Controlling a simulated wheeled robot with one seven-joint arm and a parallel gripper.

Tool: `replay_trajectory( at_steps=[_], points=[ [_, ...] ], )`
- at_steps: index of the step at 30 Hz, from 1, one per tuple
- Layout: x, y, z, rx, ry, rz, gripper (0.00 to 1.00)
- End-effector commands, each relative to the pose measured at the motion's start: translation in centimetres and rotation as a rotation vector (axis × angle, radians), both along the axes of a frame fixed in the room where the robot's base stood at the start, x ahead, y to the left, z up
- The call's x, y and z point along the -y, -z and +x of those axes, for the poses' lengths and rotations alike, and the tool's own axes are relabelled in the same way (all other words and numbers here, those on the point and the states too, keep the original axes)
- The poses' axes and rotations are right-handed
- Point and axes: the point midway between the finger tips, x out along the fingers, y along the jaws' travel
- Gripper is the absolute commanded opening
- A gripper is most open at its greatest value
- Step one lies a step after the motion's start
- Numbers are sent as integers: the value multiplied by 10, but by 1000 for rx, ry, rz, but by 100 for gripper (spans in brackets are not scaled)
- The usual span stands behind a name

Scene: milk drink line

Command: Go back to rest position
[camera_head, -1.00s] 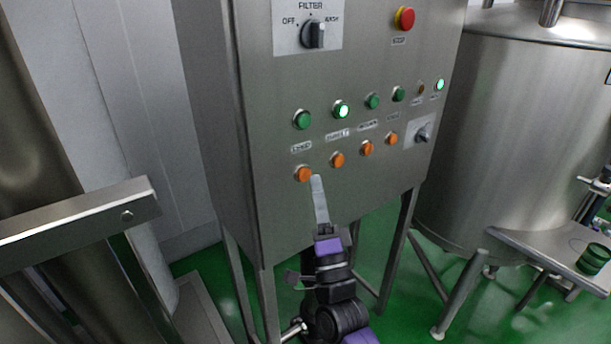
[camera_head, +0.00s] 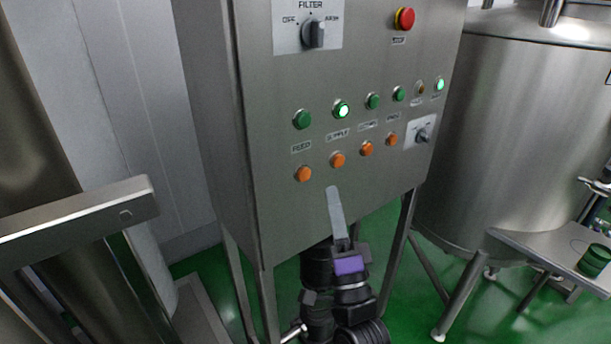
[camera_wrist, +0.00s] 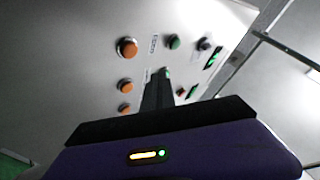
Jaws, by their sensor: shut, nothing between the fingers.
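My gripper (camera_head: 333,190) is shut and empty. Its pale fingers point up in front of the steel control panel (camera_head: 270,205), just below the row of orange buttons. In the head view the fingertips appear apart from the orange buttons (camera_head: 338,160); the exact gap to the panel cannot be told. In the wrist view the dark closed fingers (camera_wrist: 158,80) point toward the panel, with orange buttons (camera_wrist: 126,47) to their left.
A filter knob (camera_head: 313,35) and a red stop button (camera_head: 404,18) sit high on the panel. One green button (camera_head: 341,109) is lit. A steel tank (camera_head: 500,130) and a steel table (camera_head: 535,252) stand right. A metal bar (camera_head: 80,215) is at left.

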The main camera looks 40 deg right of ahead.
Motion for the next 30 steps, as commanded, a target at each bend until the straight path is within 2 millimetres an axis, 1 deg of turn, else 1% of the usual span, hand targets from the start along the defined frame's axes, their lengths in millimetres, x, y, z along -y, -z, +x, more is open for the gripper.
replay_trajectory(
  at_steps=[16, 20, 22, 23, 25, 30],
  points=[
    [0, 0, 0, -4, 8, -9, 0],
    [-1, 1, 3, -43, 58, -71, 0],
    [-3, -5, 2, -69, 104, -136, 0],
    [-5, -7, 0, -84, 128, -169, 0],
    [-11, 0, -10, -146, 183, -248, 0],
    [-31, 26, -39, -290, 257, -398, 0]
  ],
)
